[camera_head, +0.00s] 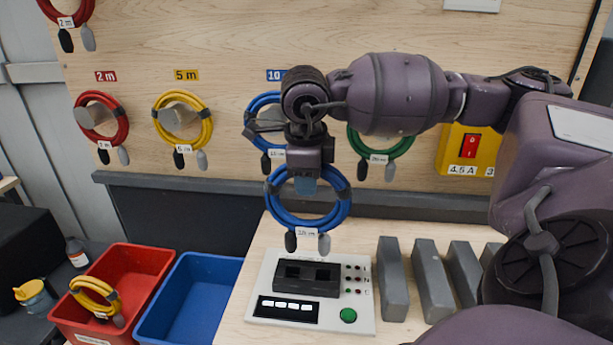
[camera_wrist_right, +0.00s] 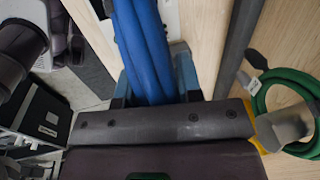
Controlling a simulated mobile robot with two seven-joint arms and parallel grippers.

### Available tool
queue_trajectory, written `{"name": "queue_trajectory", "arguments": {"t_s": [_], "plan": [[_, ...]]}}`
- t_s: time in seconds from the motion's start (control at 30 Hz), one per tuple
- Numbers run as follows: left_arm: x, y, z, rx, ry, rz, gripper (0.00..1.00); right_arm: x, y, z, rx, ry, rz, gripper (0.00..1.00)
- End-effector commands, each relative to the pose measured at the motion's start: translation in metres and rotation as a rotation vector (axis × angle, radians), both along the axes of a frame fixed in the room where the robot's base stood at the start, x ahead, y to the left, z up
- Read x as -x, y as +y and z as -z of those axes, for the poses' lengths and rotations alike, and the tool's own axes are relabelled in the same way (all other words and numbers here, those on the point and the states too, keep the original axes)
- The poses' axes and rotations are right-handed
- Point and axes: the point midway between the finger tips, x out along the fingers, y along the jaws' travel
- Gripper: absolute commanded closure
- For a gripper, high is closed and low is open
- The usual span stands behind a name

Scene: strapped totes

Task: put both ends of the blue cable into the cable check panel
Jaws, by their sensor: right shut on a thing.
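My right gripper (camera_head: 306,184) points down and is shut on the top of a coiled blue cable (camera_head: 335,213). The coil hangs above the cable check panel (camera_head: 258,280), tagged "10 m". Its dark end (camera_head: 291,241) and grey end (camera_head: 324,243) hang down, seemingly just above or in front of the panel's back edge. The panel has a dark socket block (camera_head: 306,289) with two openings, a small display and a green button. In the right wrist view the blue cable (camera_wrist_right: 143,45) runs between the fingers (camera_wrist_right: 155,88). My left gripper is not in view.
Another blue cable (camera_head: 252,112) hangs on the board behind my wrist, with red, yellow and green (camera_head: 405,144) coils beside it. Grey blocks (camera_head: 391,280) stand right of the panel. A blue bin (camera_head: 190,300) and a red bin (camera_head: 135,262) holding a yellow cable stand left.

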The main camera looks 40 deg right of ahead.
Motion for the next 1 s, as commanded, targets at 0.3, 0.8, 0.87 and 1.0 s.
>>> {"name": "queue_trajectory", "arguments": {"t_s": [0.3, 0.8, 0.87, 1.0], "plan": [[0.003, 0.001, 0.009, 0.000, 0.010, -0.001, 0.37, 0.000, 0.000, 0.013, 0.001, -0.002, 0.001, 1.00], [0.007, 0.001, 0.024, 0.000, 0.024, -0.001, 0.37, -0.001, 0.000, 0.040, 0.001, -0.001, 0.001, 1.00], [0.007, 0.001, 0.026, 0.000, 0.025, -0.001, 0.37, 0.000, 0.000, 0.043, 0.001, -0.001, 0.001, 1.00], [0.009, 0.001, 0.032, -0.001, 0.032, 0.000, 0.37, -0.001, 0.000, 0.051, 0.001, -0.002, 0.001, 1.00]]}}
